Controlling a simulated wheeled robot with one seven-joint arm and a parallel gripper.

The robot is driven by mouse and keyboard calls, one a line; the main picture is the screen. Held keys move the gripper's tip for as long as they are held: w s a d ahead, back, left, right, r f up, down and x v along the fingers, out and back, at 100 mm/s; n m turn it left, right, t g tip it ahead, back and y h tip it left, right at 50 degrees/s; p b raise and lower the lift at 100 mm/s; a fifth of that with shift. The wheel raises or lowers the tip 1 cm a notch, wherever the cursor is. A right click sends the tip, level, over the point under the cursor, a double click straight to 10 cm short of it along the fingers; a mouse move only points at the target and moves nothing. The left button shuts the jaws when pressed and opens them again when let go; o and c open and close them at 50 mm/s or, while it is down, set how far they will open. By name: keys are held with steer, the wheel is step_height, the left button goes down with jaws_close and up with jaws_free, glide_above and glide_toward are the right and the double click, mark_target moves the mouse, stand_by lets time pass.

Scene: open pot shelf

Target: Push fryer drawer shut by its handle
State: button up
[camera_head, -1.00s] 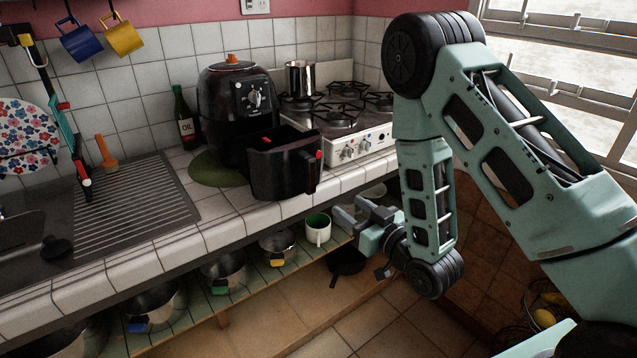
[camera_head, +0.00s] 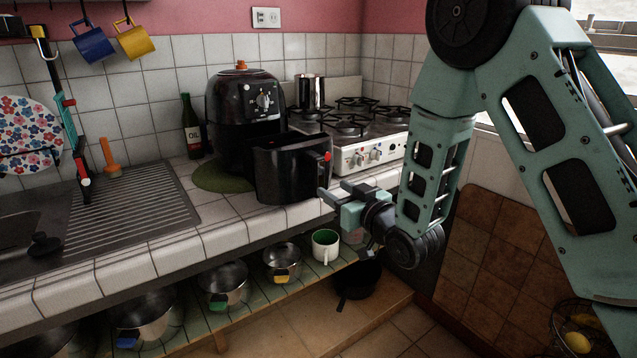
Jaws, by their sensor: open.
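The black air fryer (camera_head: 229,112) stands on the white tiled counter on a green mat. Its drawer (camera_head: 277,172) is pulled out toward the counter's front edge. The drawer's handle (camera_head: 328,171) is on its front face, at the right, with a red spot near its top. My gripper (camera_head: 324,197) is open and empty, its fingers pointing left, close by the lower part of the handle. I cannot tell whether a finger touches the handle.
A stove (camera_head: 356,152) with a metal pot (camera_head: 311,93) stands right of the fryer. An oil bottle (camera_head: 190,127) is at its left. Below the counter, a shelf holds several metal pots and a green-lined white mug (camera_head: 318,251).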

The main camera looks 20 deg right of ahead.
mark_target(321, 181)
steer(key=p+x, duration=0.1)
steer(key=x, duration=0.6)
steer(key=shift+w, duration=0.2)
steer(key=shift+a, duration=0.1)
jaws_close()
